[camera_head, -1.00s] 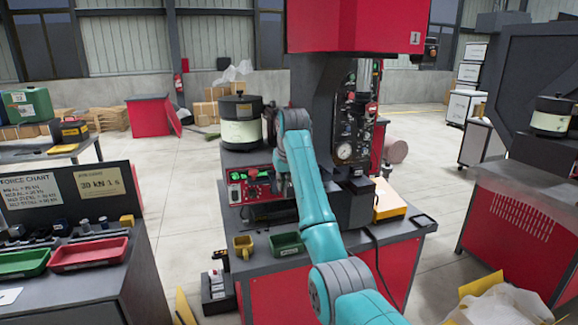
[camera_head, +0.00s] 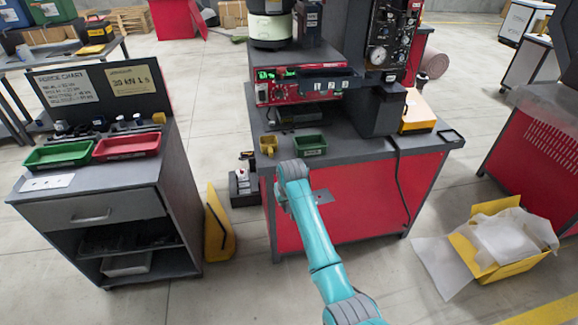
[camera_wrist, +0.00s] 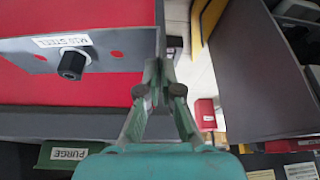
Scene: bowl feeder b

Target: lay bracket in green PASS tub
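The bracket is a grey metal plate (camera_wrist: 30,58) with a label reading M10 STEEL and a dark bolt or nut. Its end lies between the fingertips of my gripper (camera_wrist: 157,72), which is shut on it. In the head view the plate (camera_head: 323,196) shows beside my wrist, in front of the red press bench; the fingers are mostly hidden there. A green tub (camera_head: 60,155) sits on the grey cart at left, well left of my gripper. Its PASS lettering is not readable.
A red tub (camera_head: 128,146) stands right beside the green one. A small green bin (camera_head: 310,145), labelled PURGE in the wrist view (camera_wrist: 70,154), and a yellow cup (camera_head: 268,146) are on the press bench (camera_head: 350,152). A yellow stand (camera_head: 218,225) is on the floor beside the cart.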

